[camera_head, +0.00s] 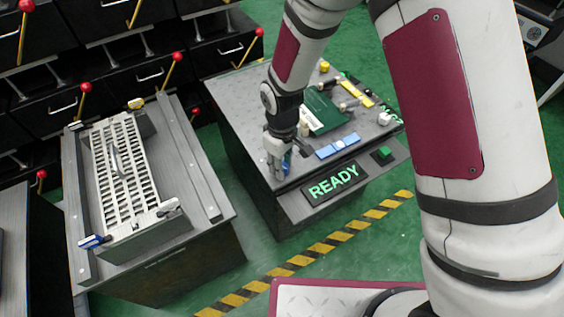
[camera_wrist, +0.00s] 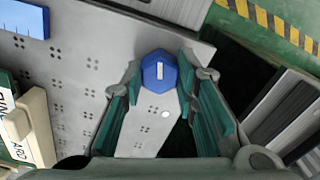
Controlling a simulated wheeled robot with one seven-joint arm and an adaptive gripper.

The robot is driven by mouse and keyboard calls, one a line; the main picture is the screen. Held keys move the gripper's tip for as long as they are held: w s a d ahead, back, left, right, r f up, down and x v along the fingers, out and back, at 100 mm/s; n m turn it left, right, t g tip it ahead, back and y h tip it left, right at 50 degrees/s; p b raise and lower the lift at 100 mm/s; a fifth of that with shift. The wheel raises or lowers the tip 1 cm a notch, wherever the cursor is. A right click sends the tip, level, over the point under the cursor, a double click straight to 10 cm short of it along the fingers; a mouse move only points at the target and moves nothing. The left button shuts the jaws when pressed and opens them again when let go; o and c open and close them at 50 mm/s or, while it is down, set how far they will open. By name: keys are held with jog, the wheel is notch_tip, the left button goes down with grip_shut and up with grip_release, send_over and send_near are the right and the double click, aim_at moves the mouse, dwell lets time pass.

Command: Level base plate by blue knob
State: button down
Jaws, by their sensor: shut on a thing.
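The blue knob (camera_wrist: 160,70) is a six-sided cap with a white mark on its top, seen between my fingertips in the wrist view. It shows as a small blue patch (camera_head: 287,163) at the near left corner of the right bench in the head view, partly hidden by my fingers. My gripper (camera_head: 277,157) points down at this corner and is shut on the knob, with one teal pad on each side. The grey plate with small holes (camera_wrist: 80,75) lies around the knob. I cannot tell its tilt.
The bench also carries a blue bar (camera_head: 337,146), a green board (camera_head: 322,112) and a lit READY sign (camera_head: 334,186) at the front. A grated tray (camera_head: 120,170) stands on the left bench. Green floor is free between the benches.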

jog(key=m+p, duration=0.1)
jog(key=m, duration=0.4)
jog(key=shift+m, duration=0.4)
dwell(0.3)
jog(key=c, duration=1.2)
grip_release()
jog(key=shift+c, duration=0.2)
notch_tip(320, 180, up, 12)
